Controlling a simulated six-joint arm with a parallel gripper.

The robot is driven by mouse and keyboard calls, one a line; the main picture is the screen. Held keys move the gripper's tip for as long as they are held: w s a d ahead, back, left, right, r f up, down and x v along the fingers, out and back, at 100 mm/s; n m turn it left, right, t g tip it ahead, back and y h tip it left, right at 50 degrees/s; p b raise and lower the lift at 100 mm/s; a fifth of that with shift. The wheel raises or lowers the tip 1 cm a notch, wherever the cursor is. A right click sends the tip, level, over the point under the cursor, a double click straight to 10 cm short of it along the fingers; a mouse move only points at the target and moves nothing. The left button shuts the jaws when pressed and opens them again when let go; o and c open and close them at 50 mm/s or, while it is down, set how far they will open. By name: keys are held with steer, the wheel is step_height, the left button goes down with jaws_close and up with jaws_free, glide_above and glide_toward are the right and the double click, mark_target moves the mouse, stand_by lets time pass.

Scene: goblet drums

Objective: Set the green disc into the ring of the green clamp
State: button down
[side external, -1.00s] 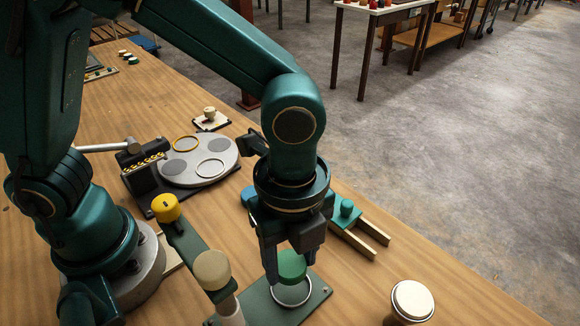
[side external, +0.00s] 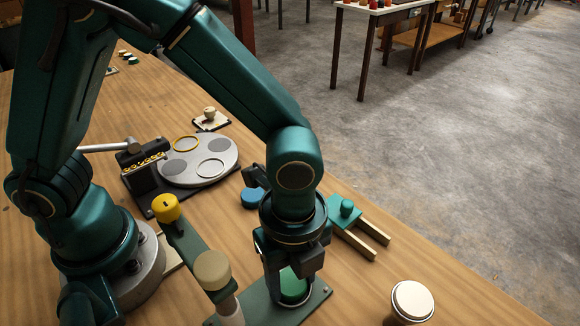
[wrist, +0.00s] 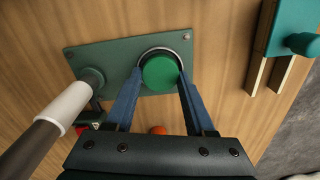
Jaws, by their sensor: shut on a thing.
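The green disc (side external: 294,284) is between the fingers of my gripper (side external: 288,288), which is shut on it by its sides. It also shows in the wrist view (wrist: 160,73) between the two blue fingers. The green clamp has a flat plate (side external: 318,297) with a silver ring, whose rim (wrist: 163,49) curves around the far side of the disc. The disc overlaps the ring opening and sits low at it. I cannot tell whether it rests fully down inside. The near part of the ring is hidden by the disc and fingers.
A beige-topped post (side external: 212,268) and white handle (wrist: 63,107) stand left of the ring. A teal block with two wooden prongs (side external: 362,238) and a blue disc (side external: 251,197) lie behind. A white-lidded cup (side external: 412,299) stands right. Bare table lies between cup and clamp.

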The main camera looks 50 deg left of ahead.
mark_target(293, 283)
steer(key=shift+f, duration=0.55)
steer(key=shift+c, duration=1.3)
jaws_free()
steer(key=shift+a, duration=0.1)
step_height(293, 283, up, 12)
steer(key=s+a+r+n+t, duration=0.1)
steer(key=a+n+t, duration=0.1)
steer(key=a+n, duration=0.6)
steer(key=s+a+r+n+t, duration=0.1)
steer(key=a+r+n+t, duration=0.1)
steer(key=a+n, duration=0.6)
steer(key=shift+s+r+n+t, duration=0.25)
steer(key=shift+n+t, duration=0.55)
steer(key=shift+n, duration=1.5)
steer(key=shift+a, duration=0.1)
